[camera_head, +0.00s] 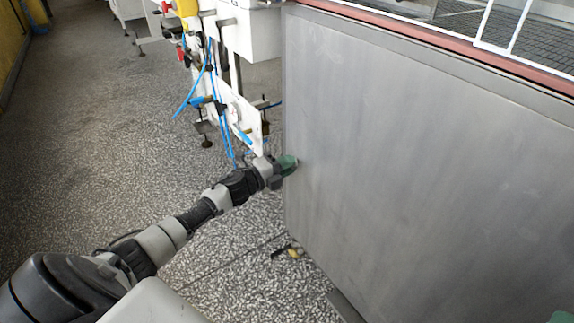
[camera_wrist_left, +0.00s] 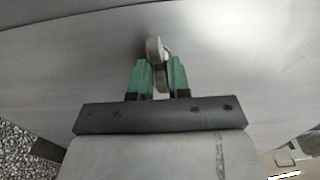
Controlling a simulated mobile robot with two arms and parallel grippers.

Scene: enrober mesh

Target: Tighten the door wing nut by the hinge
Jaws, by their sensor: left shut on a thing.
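The wing nut (camera_wrist_left: 154,50) is a small pale metal piece in the left wrist view, standing out from a grey metal panel. My left gripper (camera_wrist_left: 162,72) has green fingertips, one on each side of the wing nut, and is shut on it. The lower part of the nut sits between the fingers. In the head view my left gripper (camera_head: 289,164) is at the left edge of the large grey metal panel (camera_head: 430,160), and the nut is too small and hidden to make out. A bit of green at the bottom right corner may be my right gripper; its fingers cannot be made out.
White machine frames with blue hoses (camera_head: 212,85) stand behind my left gripper. A reddish rail (camera_head: 440,42) runs along the panel's top edge. The speckled floor (camera_head: 110,130) is open to the left. A small yellowish object (camera_head: 294,253) lies low by the panel.

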